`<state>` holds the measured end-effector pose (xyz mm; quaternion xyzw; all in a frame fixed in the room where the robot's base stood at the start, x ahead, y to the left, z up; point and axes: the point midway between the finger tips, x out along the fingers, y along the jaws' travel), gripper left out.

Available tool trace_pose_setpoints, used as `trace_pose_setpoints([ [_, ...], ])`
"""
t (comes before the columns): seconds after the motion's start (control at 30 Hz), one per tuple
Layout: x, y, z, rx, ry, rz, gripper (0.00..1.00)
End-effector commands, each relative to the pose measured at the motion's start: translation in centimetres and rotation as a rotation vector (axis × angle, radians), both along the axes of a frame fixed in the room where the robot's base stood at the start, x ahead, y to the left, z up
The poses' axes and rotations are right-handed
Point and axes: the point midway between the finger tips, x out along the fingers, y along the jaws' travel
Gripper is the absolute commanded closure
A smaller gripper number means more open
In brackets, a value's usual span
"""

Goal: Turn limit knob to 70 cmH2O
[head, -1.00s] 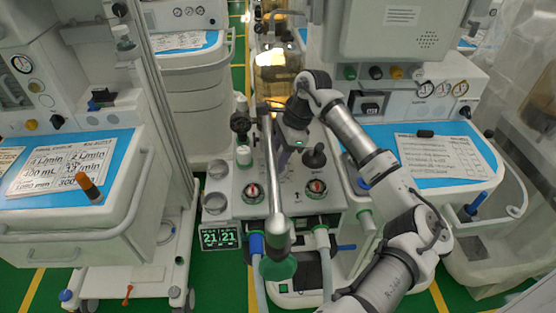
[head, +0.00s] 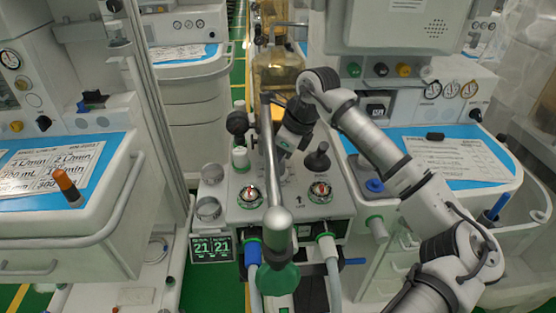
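The breathing unit's grey-white top panel (head: 285,208) stands in the middle of the head view. A black mushroom-shaped knob (head: 317,158) rises at its right rear, and another dark round knob (head: 238,123) sits at its left rear. The labels are too small to read, so I cannot tell which is the limit knob or its setting. My gripper (head: 284,153) points down over the rear of the panel, just left of the mushroom-shaped knob and apart from it in the picture. A metal tube partly hides its fingers, and their opening cannot be made out.
The metal tube (head: 270,150) with a green end runs across the panel's front. Two round gauges (head: 250,197) (head: 320,192) flank it. A small display (head: 212,247) reads 21 and 21. Carts with blue tops stand close at left (head: 112,150) and right (head: 480,135).

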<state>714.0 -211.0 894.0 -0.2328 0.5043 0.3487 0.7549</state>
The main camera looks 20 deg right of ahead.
Motion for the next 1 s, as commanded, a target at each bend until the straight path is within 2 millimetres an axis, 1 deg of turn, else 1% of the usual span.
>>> trace_pose_setpoints([
  [0.43,-0.01,0.04,0.07,0.0,0.0,-0.009,0.82],
  [0.47,-0.01,0.03,0.06,0.0,0.0,-0.009,0.55],
  [0.6,-0.01,0.03,0.06,0.0,0.0,-0.009,0.37],
  [0.87,-0.02,0.0,0.06,0.0,0.0,-0.009,0.37],
  [1.0,-0.2,-0.31,0.83,-0.002,-0.001,-0.01,0.37],
])
